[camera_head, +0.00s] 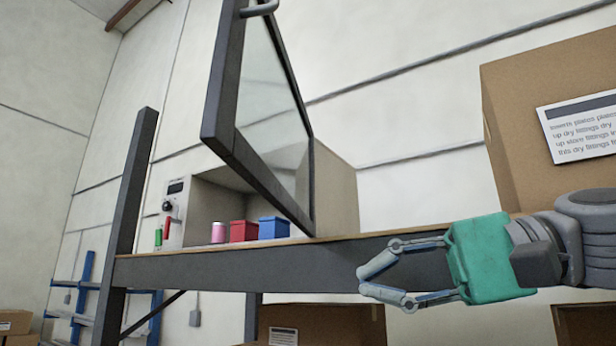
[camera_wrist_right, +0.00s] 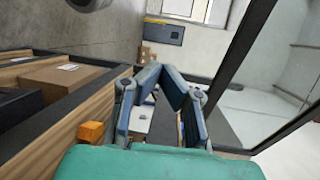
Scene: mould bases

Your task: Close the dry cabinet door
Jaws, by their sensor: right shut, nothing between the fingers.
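The dry cabinet (camera_head: 330,185) stands on a shelf, with its front open to view. Its door (camera_head: 222,90), a dark frame around a glass pane, stands swung wide open towards me, hinged at the cabinet's right side. A handle (camera_head: 262,8) shows at the top of the door. My right gripper (camera_head: 362,282) is shut and empty, to the right of the door and in front of the shelf edge. In the right wrist view its fingers (camera_wrist_right: 165,75) meet at the tips, and the dark door frame (camera_wrist_right: 235,60) rises to their right, apart from them. My left gripper is not in view.
Inside the cabinet are a pink can (camera_head: 218,232), a red box (camera_head: 243,231) and a blue box (camera_head: 273,228). The shelf's dark beam (camera_head: 230,270) runs below. A labelled cardboard box (camera_head: 540,90) stands at the right, above my right arm. A dark post (camera_head: 138,190) rises at the left.

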